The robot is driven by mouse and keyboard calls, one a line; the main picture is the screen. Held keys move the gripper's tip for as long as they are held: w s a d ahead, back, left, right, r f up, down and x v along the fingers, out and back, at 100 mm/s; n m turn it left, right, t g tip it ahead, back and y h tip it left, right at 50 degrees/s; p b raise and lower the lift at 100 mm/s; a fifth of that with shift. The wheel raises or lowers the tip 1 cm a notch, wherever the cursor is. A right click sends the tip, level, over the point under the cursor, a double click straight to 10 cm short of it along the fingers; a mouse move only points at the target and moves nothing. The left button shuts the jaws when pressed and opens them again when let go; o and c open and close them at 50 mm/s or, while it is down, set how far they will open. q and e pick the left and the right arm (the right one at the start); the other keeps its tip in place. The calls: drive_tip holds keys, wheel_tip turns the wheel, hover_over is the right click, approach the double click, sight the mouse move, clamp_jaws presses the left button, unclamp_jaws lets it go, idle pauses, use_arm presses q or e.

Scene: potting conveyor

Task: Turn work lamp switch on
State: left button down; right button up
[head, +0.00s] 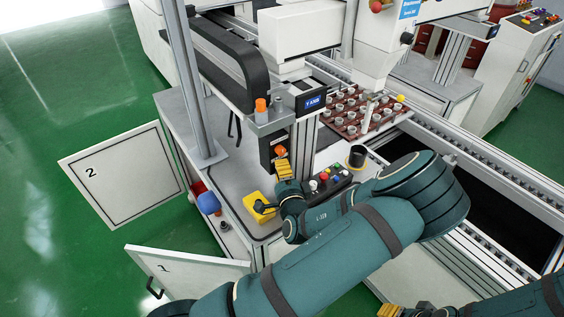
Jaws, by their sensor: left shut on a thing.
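A black switch box (266,149) is fixed to the upright beside the bench top and bears an orange knob (281,151). No label naming it as the lamp switch can be read. My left gripper (283,164) has its yellow striped fingers up against this knob and is shut on it. The fingers cover the knob's lower part, so its exact turn position is unclear. My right gripper (392,311) shows only partly at the bottom edge, away from the bench; its jaw state cannot be told.
A yellow box (254,205) and a button panel (329,181) flank my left wrist. A dark cup (357,156) stands behind. A tray of pots (340,122) sits on the conveyor. Open doors marked 1 (195,272) and 2 (125,175) jut out left.

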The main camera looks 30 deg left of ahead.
use_arm(q)
drive_tip(key=shift+r+m+g+h+p, duration=0.15)
drive_tip(key=shift+m+g+h+p, duration=0.35)
drive_tip(key=shift+m+p, duration=0.95)
use_arm(e)
drive_tip(key=shift+s+d+r, duration=0.1)
drive_tip(key=shift+r, duration=1.8)
use_arm(q)
drive_tip(key=c, duration=0.8)
unclamp_jaws()
drive_tip(key=shift+o, duration=0.2)
